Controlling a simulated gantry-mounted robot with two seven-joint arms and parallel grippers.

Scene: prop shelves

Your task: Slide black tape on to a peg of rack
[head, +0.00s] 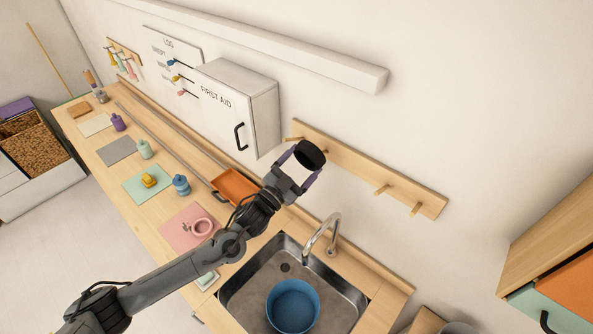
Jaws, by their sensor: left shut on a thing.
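The black tape (309,153) is a dark roll held up in front of the left part of the rack. My left gripper (301,165) is shut on it, with a purple finger on either side. The rack (350,165) is a long pale wooden board on the wall above the sink, with several pegs. One peg (293,139) shows at the left end, beside the tape. Two more pegs, one (381,190) and another (415,209), stand bare on the right. The tape hides part of the board, and I cannot tell whether it touches a peg. My right gripper is out of view.
A white first aid cabinet (232,105) hangs left of the rack. Below are the faucet (323,232), the sink (245,290) with a blue pot (292,307), and an orange tray (236,186). Cups and mats line the counter.

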